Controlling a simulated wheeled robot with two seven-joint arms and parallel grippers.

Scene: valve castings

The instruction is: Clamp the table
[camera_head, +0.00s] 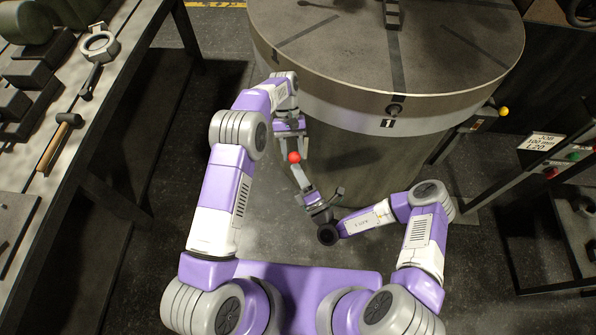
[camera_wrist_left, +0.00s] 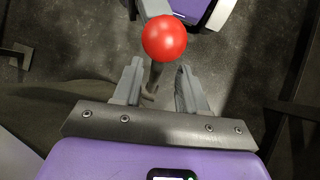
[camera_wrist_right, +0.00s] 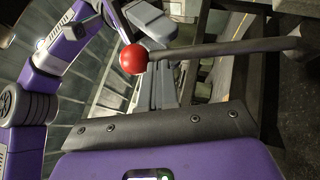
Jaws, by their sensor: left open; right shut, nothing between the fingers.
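The round table (camera_head: 400,110) stands ahead, with a mark "1" on its front rim. A red ball knob (camera_head: 294,157) sits beside its pedestal, at the end of a dark rod that shows in the right wrist view (camera_wrist_right: 230,48). The rod's far end is hidden in the head view.
A bench (camera_head: 110,90) on the left holds a hammer (camera_head: 60,140), a ring-shaped tool (camera_head: 98,46) and dark blocks. On the right are a job sign (camera_head: 541,143), a rack with coloured knobs and a yellow knob (camera_head: 503,111). Open floor lies between bench and pedestal.

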